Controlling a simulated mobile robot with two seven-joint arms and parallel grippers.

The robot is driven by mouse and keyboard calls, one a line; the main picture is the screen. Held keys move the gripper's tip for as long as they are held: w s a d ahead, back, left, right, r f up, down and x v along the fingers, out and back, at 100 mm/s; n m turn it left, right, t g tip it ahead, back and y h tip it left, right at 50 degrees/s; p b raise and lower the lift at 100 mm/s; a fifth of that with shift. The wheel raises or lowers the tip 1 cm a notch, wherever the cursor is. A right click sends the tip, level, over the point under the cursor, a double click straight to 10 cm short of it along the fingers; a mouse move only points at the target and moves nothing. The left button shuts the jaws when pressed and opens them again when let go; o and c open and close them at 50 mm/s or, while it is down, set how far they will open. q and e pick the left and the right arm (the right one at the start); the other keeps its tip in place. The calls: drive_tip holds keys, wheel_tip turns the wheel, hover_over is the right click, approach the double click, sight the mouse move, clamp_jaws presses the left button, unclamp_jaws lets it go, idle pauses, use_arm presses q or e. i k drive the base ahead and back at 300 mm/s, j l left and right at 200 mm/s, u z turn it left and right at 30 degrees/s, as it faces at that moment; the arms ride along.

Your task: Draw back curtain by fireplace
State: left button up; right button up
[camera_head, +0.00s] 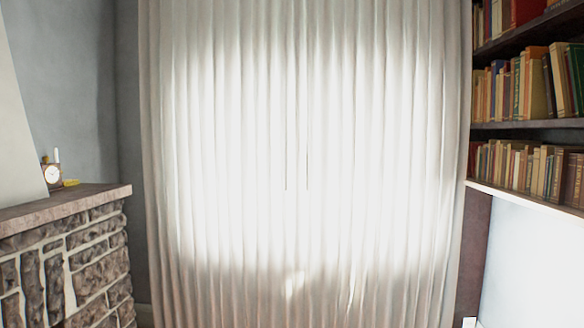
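A pale, pleated curtain (215,200) hangs closed across the middle of the head view, from the top edge down past the bottom edge. Bright light shines through its centre. Two thin dark vertical lines show near its middle; I cannot tell what they are. The stone fireplace (95,255) stands at the lower left, with a gap of grey wall between it and the curtain's left edge. Neither of my grippers shows in this view.
The fireplace mantel (70,203) juts toward the curtain and carries a small clock (52,174) and a yellow item (71,183). Bookshelves (535,126) full of books stand close on the right. A white surface (535,265) lies below them.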

sight(291, 154)
drive_tip(key=i+l+u, duration=0.15)
drive_tip(key=i, duration=0.5)
drive_tip(key=i+l+u, duration=0.1)
drive_tip(key=i+l, duration=0.3)
drive_tip(key=i, duration=0.3)
drive_tip(key=i+l+u, duration=0.15)
drive_tip(key=i+l, duration=0.2)
drive_tip(key=i, duration=0.3)
drive_tip(key=i+l+u, duration=0.1)
drive_tip(key=i+l, duration=0.35)
drive_tip(key=i, duration=0.15)
drive_tip(key=i+l+u, duration=0.15)
drive_tip(key=i+l, duration=0.3)
drive_tip(key=i, duration=0.15)
